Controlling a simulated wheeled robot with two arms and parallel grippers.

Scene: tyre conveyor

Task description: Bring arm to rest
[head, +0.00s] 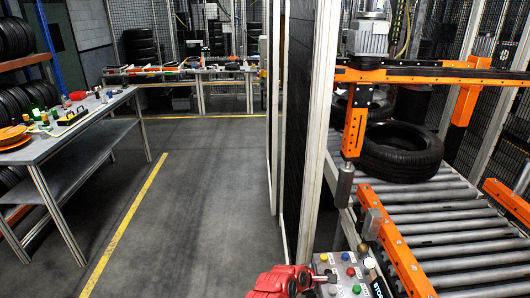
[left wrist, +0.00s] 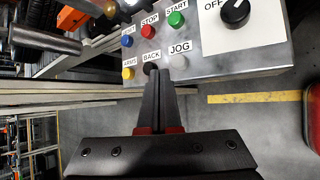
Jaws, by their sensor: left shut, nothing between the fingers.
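The control panel (head: 342,289) stands at the bottom of the head view, beside the roller conveyor. In the left wrist view the panel (left wrist: 205,50) shows a blue button (left wrist: 127,41), a red STOP button (left wrist: 148,31), a green START button (left wrist: 175,18), a yellow ARMS button (left wrist: 129,74), a dark BACK button (left wrist: 150,68), a pale JOG button (left wrist: 180,62) and a black knob (left wrist: 235,12). My left gripper (head: 322,279) is shut and empty, its fingertips (left wrist: 158,75) at the BACK button, partly covering it. I cannot tell whether they touch. My right gripper is not in view.
A tyre (head: 400,152) lies on the roller conveyor (head: 440,215) under an orange gantry (head: 420,75). A fence post (head: 313,120) stands beside the panel. A workbench (head: 75,135) with small parts is at left. The floor (head: 205,190) between is clear.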

